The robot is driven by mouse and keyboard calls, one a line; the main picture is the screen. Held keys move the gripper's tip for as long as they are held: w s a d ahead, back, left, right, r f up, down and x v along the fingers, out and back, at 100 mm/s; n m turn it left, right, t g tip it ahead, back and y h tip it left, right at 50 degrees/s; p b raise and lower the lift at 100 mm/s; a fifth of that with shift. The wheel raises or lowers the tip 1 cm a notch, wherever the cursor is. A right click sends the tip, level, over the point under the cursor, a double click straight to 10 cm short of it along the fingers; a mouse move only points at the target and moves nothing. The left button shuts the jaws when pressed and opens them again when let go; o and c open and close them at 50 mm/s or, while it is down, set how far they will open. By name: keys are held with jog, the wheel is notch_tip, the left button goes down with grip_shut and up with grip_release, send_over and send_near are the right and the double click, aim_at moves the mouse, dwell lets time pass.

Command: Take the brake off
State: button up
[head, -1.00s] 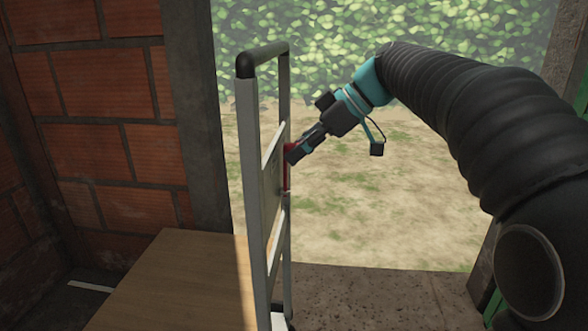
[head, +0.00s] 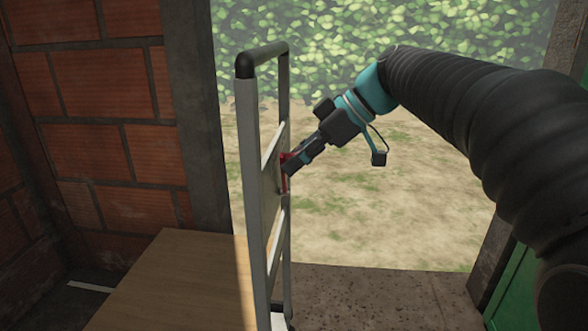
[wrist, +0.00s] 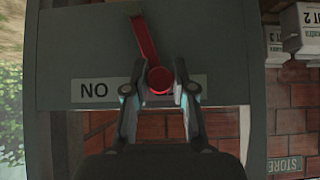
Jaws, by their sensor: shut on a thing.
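The brake is a red lever (wrist: 147,42) on a grey panel (wrist: 75,55) of the cart's upright frame (head: 254,160). In the wrist view it slants from the upper left down to a round red knob (wrist: 160,80). My gripper (wrist: 160,92) has one finger on each side of the knob and is shut on it. In the head view my gripper (head: 288,166) reaches the red lever (head: 285,172) from the right. A white label (wrist: 95,90) behind the fingers shows the letters "NO"; its right part is hidden by the gripper.
A wooden board (head: 180,280) lies left of the frame, beside a brick wall (head: 100,120). An open doorway onto sandy ground (head: 400,210) is behind. White boxes (wrist: 298,35) and a STORE sign (wrist: 285,164) show in the wrist view.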

jog(key=shift+s+f, duration=0.4)
jog(key=shift+s, duration=0.25)
jog(key=shift+s+f, duration=0.35)
jog(key=shift+s, duration=0.3)
jog(key=shift+a, duration=0.1)
jog(key=o, duration=0.7)
jog(key=shift+r, duration=0.1)
jog(key=p, duration=0.3)
send_near(274, 189)
jog(key=v, duration=0.3)
jog(key=shift+w, duration=0.3)
